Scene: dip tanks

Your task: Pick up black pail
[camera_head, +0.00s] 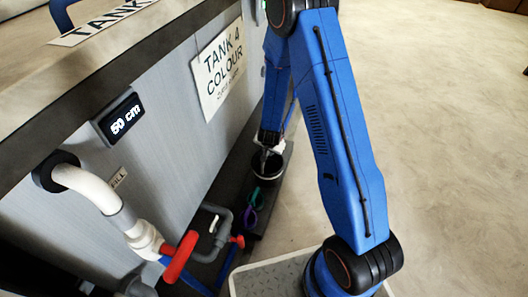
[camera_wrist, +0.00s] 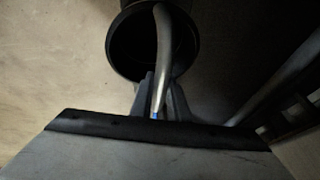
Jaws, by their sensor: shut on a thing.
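The black pail (camera_head: 267,169) stands low beside the tank wall in the head view, below the end of my arm. It appears in the wrist view as a dark round opening (camera_wrist: 128,45) at the top middle. A pale curved handle (camera_wrist: 163,50) runs across the pail towards my gripper. My gripper (camera_wrist: 158,95) is shut on this handle, with its fingers on either side. In the head view my gripper (camera_head: 266,150) is small and partly hidden by the arm. Whether the pail touches the surface under it cannot be told.
The grey tank wall with the "TANK 4 COLOUR" sign (camera_head: 219,68) stands close on the left. A white pipe (camera_head: 95,190), a red valve handle (camera_head: 180,257) and green and purple rings (camera_head: 252,207) are in front. Open floor (camera_head: 450,150) lies to the right.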

